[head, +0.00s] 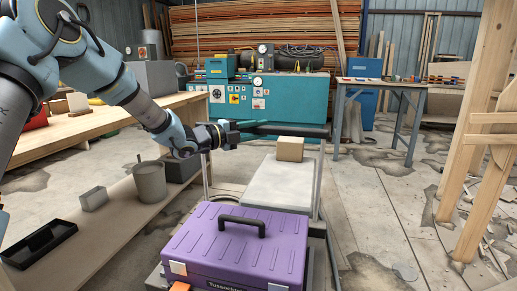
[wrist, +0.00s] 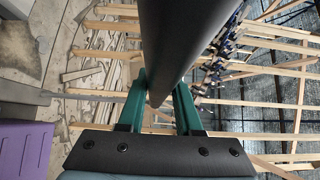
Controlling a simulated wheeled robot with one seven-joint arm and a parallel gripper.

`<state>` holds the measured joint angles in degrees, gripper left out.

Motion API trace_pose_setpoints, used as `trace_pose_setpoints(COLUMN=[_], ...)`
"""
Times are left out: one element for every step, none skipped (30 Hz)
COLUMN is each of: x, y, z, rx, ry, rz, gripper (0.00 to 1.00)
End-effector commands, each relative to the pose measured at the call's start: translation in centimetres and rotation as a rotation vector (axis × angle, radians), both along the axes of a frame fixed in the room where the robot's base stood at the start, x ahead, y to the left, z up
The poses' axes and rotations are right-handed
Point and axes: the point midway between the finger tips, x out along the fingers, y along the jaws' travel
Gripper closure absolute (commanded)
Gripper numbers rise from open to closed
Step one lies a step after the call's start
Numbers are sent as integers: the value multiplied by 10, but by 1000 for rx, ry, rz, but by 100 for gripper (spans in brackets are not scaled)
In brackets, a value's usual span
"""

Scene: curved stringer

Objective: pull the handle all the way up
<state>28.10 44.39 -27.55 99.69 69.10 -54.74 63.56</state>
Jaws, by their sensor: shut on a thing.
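The handle (head: 300,131) is a thick dark crossbar on thin upright metal posts at the far end of a cart, roughly level in the head view. My gripper (head: 258,128) reaches it from the left, near the bar's left part. In the wrist view, the dark bar (wrist: 178,30) runs between the two green fingers of my gripper (wrist: 160,88), which are shut on it. The purple case (head: 237,246) with a black carry grip lies on the near part of the cart. My wrist hides the bar's left end in the head view.
A grey slab (head: 270,184) with a small cardboard box (head: 290,149) lies behind the case. A wooden bench (head: 90,137) and a low shelf with a grey pot (head: 150,182) stand left. Timber posts (head: 483,140) stand right. Floor right of the cart is mostly open.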

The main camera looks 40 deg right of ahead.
Motion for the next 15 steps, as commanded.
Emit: trace_pose_setpoints(x=[1, 1, 1, 0, 0, 0, 0, 0, 0, 0, 0, 0, 0, 0, 0], y=[0, 0, 0, 0, 0, 0, 0, -1, -1, -1, -1, -1, -1, -1, -1], z=[17, 22, 27, 32, 35, 39, 41, 43, 45, 46, 47, 47, 48, 48, 48], rx=[-8, -7, -7, -7, -7, -7, -7, -7, -7, -7, -7, -7, -7, -7, -7], ry=[-7, -5, -6, -6, -5, -4, -4, -4, -3, -3, -2, -2, -1, -1, -1], rz=[0, 0, 0, 0, 0, 0, 0, 0, 0, 0, 0, 0, 0, 0, 0], gripper=[100, 100, 100, 100, 100, 100, 100, 100, 100, 100, 100, 100, 100, 100, 100])
